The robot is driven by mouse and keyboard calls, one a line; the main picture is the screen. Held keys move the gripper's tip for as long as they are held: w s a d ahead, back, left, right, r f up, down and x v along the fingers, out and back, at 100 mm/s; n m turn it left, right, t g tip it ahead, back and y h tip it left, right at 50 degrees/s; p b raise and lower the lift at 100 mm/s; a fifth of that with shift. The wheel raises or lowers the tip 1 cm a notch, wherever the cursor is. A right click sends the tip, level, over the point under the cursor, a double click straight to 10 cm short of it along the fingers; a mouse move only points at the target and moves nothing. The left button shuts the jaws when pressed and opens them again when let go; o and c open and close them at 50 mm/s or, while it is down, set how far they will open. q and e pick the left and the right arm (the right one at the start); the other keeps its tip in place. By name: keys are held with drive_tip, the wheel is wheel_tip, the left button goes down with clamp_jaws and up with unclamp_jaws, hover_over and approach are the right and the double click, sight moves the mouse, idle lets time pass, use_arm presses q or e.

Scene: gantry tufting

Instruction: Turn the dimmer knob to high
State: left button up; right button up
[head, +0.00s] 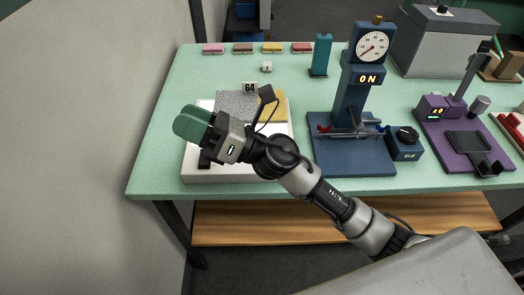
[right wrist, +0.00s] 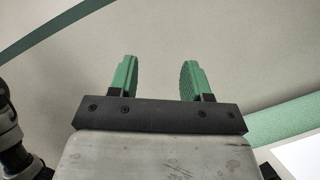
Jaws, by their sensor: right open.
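My right gripper (head: 190,121) has green fingers and is open and empty. It hangs over the left part of a white board (head: 270,166) on the green table. The right wrist view shows its two fingers (right wrist: 159,78) apart with nothing between them. A black round knob (head: 406,133) sits on a small blue box (head: 404,153) at the right foot of the blue stand, well to the right of the gripper. I cannot tell for certain that it is the dimmer knob, nor read its setting. My left gripper is not in view.
A blue stand (head: 352,107) with a dial and an "ON" display rises mid-table. A purple device (head: 465,130) stands at the right. A teal block (head: 320,55) and several small coloured blocks are at the back. The table's left strip is clear.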

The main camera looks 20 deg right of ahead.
wheel_tip(320, 180, down, 9)
drive_tip(key=n+g+h, duration=1)
drive_tip(key=n+g, duration=0.2)
drive_tip(key=n, duration=0.8)
drive_tip(key=w+d+f+n+t+h, duration=0.1)
drive_tip(key=w+d+n+h, duration=0.15)
drive_tip(key=d+h, duration=0.35)
drive_tip(key=w+d+n+t+h, duration=0.1)
drive_tip(key=w+d+h, duration=0.35)
drive_tip(key=d, duration=0.45)
drive_tip(key=f+p, duration=0.1)
drive_tip(key=f, duration=0.6)
drive_tip(key=s+f+p, duration=0.1)
drive_tip(key=f, duration=0.2)
drive_tip(key=shift+a+f+p, duration=0.15)
drive_tip(key=shift+f+p, duration=0.15)
drive_tip(key=shift+f, duration=0.05)
clamp_jaws()
